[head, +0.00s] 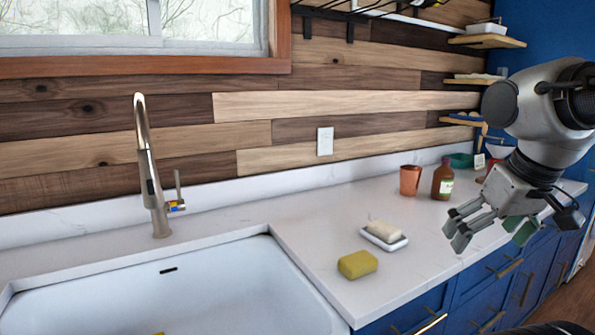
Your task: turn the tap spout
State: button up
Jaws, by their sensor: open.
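The tap (158,215) stands behind the sink at the left of the head view. It is brushed metal, with a tall neck and a spout (141,115) at its top that points roughly toward the camera. A thin upright lever (178,187) with a small coloured mark is on its right side. My gripper (487,232) is at the right, above the counter's front edge. Its fingers are open and empty, pointing down and left. It is far from the tap and touches nothing that I can see.
The white sink (200,290) fills the lower left. A yellow sponge (357,264), a soap dish (385,240) with a bar of soap, a copper-coloured mug (410,180) and a brown bottle (442,181) stand on the counter. Shelves hang at the back right. Counter between tap and sponge is clear.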

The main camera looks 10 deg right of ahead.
aim_at(145, 150)
jog(key=j+u, duration=0.4)
jog(key=i+j+u, duration=0.1)
jog(key=j+u, duration=0.25)
jog(key=j, duration=0.15)
